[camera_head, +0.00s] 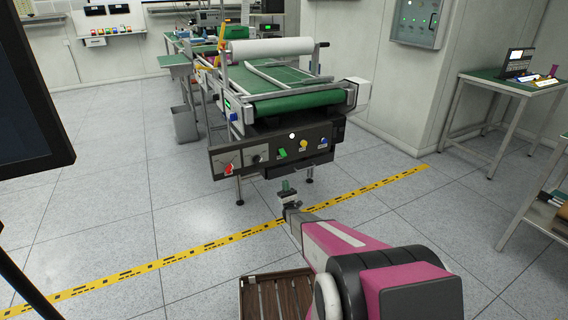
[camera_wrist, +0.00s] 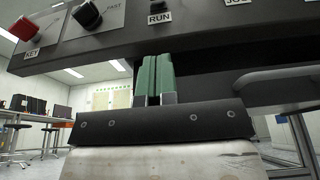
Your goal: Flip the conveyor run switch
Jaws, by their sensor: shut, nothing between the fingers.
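The conveyor (camera_head: 290,103) has a dark control panel on its near side. In the head view a green switch (camera_head: 282,152) sits near the panel's middle, between a black knob and a yellow button. In the wrist view the RUN label (camera_wrist: 158,18) is at the top edge, and the switch above it is out of frame. My gripper (camera_head: 287,186) is below and in front of the panel. Its green fingertips (camera_wrist: 155,75) are shut with nothing between them, just under the panel's lower edge and below the RUN label. I cannot tell whether they touch the panel.
The panel also carries a red key switch (camera_head: 229,169), a black knob (camera_head: 260,158), a yellow button (camera_head: 303,144) and a blue button (camera_head: 323,143). A brown slatted tray (camera_head: 251,300) is at the bottom. Yellow floor tape (camera_head: 160,262) crosses the clear floor.

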